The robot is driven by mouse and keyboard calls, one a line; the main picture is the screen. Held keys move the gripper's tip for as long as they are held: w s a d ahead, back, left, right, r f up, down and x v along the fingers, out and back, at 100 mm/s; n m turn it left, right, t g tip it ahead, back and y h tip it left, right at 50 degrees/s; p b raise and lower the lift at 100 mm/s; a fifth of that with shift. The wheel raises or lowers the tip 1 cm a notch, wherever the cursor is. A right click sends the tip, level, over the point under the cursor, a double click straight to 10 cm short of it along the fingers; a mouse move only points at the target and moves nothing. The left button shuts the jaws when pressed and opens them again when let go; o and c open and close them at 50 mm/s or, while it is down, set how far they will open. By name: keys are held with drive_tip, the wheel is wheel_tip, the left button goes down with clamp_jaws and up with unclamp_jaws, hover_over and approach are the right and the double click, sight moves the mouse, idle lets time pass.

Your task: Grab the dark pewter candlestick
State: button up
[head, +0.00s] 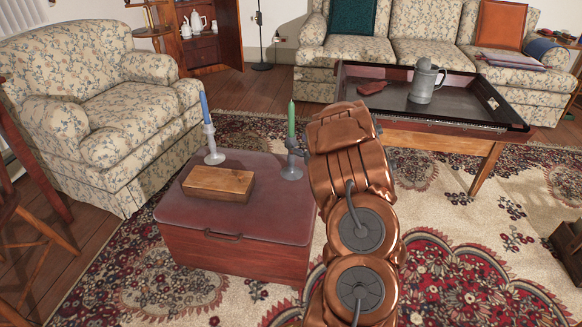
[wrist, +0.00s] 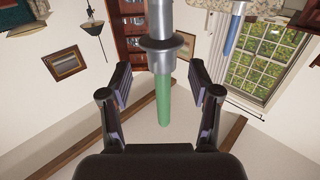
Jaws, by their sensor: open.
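The dark pewter candlestick (head: 291,173) holds a green candle (head: 291,120) and stands upright at the right back of a reddish chest. Its upper part is partly covered by my gripper in the head view. In the wrist view, which looks inverted, the candlestick (wrist: 161,52) is large at the top centre, with its green candle (wrist: 163,102) pointing down the picture. My gripper (wrist: 159,82) is open, one finger to each side of the candle in the picture. I see no finger touching it. Whether it is fully between the fingers in depth, I cannot tell.
A lighter candlestick with a blue candle (head: 207,125) and a wooden box (head: 218,183) share the chest (head: 240,250). A tray table (head: 440,118) with a pewter tankard (head: 424,82) is at right. A floral armchair (head: 100,100) stands behind left, a sofa (head: 415,25) at the back.

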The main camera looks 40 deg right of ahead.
sight(294, 140)
drive_tip(key=w, duration=0.1)
drive_tip(key=w+b, duration=0.1)
drive_tip(key=w, duration=0.1)
drive_tip(key=shift+w+d+f, duration=0.2)
drive_tip(key=shift+w, duration=0.05)
drive_tip(key=shift+w+r, duration=0.1)
drive_tip(key=shift+w, duration=0.1)
clamp_jaws()
idle(0.4)
